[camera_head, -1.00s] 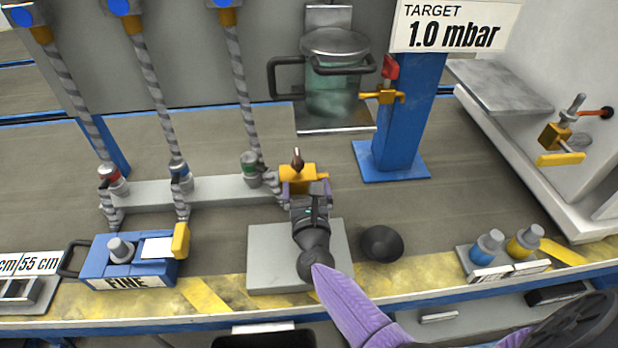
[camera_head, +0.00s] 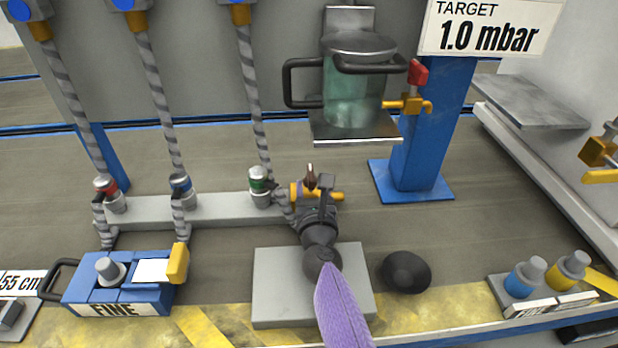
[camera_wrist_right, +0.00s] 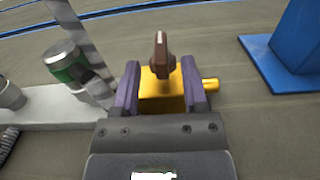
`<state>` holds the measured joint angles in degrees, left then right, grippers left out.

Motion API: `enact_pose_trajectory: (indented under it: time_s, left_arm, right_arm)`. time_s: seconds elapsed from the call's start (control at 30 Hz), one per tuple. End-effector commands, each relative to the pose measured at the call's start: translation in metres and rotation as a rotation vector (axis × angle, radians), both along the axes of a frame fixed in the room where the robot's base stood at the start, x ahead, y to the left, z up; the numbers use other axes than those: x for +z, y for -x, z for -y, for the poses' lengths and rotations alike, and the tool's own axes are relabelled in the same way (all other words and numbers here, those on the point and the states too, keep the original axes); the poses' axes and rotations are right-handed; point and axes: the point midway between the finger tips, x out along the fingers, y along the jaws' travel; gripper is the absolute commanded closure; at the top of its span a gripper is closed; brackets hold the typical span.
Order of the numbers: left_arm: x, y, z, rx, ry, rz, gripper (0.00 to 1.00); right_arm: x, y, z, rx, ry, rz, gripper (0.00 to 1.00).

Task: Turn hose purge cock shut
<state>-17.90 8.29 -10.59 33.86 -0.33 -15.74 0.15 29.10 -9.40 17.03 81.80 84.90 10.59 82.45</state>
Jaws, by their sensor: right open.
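The hose purge cock has a brass-yellow body (camera_head: 332,195) and a brown lever (camera_head: 310,178) that stands up from it. It sits beside the green-banded hose coupling (camera_head: 259,182). My right gripper (camera_head: 316,195) is at the cock, and its wrist hides part of the body. In the right wrist view the two purple fingers of my right gripper (camera_wrist_right: 160,88) are apart, one on each side of the yellow body (camera_wrist_right: 160,103). The brown lever (camera_wrist_right: 161,55) rises between and beyond them. I cannot tell whether the fingers touch the body. My left gripper is not in view.
A grey rail (camera_head: 220,209) carries red, blue and green couplings with striped hoses. A blue FINE box (camera_head: 118,283) is at left, a dark dome (camera_head: 406,271) right of my arm. A blue post (camera_head: 425,145) stands behind, near a red-handled cock (camera_head: 413,82) and glass vessel (camera_head: 352,90).

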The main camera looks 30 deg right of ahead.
Motion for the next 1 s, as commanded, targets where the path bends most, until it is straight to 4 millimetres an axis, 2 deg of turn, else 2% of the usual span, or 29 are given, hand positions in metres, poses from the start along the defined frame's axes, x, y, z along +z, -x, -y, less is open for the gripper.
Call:
enact_pose_trajectory:
  time_s: [0.1, 0.23, 0.6, 0.87, 1.0]
  left_arm:
    - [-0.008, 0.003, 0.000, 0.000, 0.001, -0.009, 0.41]
    - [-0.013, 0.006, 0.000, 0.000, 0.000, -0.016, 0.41]
    - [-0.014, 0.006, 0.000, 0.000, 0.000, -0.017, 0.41]
    - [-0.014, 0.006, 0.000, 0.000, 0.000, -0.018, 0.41]
    - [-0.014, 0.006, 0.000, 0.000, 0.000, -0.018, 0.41]
  right_arm:
    - [-0.003, -0.022, 0.011, -0.001, 0.000, -0.001, 0.44]
    - [-0.003, -0.037, 0.018, 0.000, 0.000, -0.001, 0.44]
    - [0.000, -0.044, 0.021, -0.001, 0.000, -0.001, 0.44]
    - [0.000, -0.044, 0.021, -0.001, 0.000, -0.001, 0.99]
    - [-0.001, -0.044, 0.021, -0.001, 0.000, -0.001, 1.00]
